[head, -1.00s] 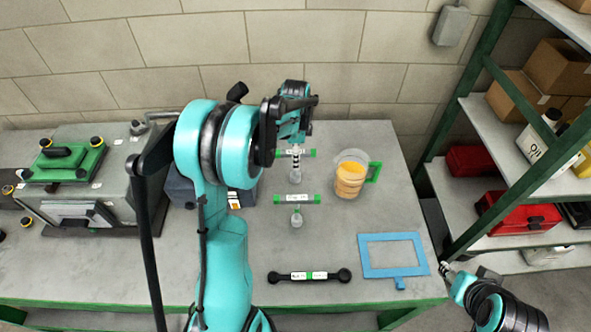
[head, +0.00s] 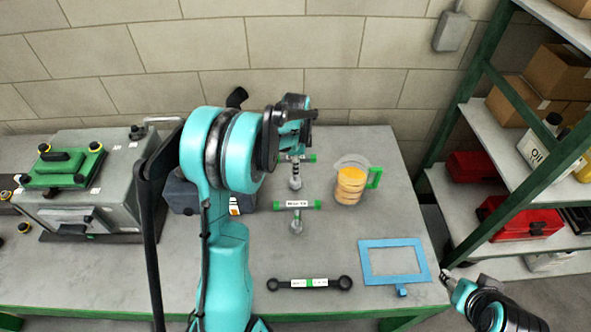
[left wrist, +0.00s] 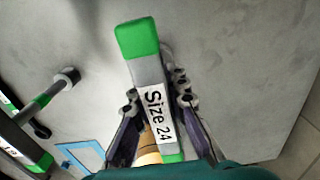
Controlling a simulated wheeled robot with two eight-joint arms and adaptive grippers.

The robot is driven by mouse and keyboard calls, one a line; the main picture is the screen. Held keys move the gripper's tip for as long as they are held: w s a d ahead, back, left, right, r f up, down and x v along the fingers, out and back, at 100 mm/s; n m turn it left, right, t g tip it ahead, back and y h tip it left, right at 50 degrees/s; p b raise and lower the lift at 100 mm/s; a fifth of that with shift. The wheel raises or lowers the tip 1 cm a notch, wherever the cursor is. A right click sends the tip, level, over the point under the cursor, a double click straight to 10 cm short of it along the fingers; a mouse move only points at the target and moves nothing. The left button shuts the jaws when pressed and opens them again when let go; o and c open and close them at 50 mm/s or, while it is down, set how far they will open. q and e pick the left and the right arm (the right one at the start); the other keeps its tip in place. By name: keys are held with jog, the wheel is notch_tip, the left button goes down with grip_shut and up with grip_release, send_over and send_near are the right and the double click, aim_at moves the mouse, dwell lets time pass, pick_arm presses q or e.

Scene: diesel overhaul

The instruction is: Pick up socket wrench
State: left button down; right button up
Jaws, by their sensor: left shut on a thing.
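My left gripper (head: 292,143) points down at the back middle of the bench in the head view. In the left wrist view its two fingers (left wrist: 153,108) are shut on the grey T-handle of a socket wrench (left wrist: 150,88) with green ends and a "Size 24" label. In the head view this wrench (head: 296,180) shows below the gripper, its handle partly hidden. A second green-ended socket wrench (head: 297,204) stands just in front of it; it also shows in the left wrist view (left wrist: 45,98). My right gripper (head: 447,279) is low at right, off the bench; its jaw state is unclear.
A clear mug with yellow-orange contents and a green handle (head: 351,183) stands to the right. A blue frame (head: 393,240) and a black double-ended wrench (head: 310,283) lie in front. A grey machine (head: 95,205) stands left. A green-framed shelf (head: 500,190) stands right of the bench.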

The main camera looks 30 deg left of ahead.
pick_arm(q)
jog(key=s+d+r+p, duration=0.3)
jog(key=s+d+r, duration=0.5)
jog(key=r, duration=0.3)
jog(key=shift+d, duration=0.2)
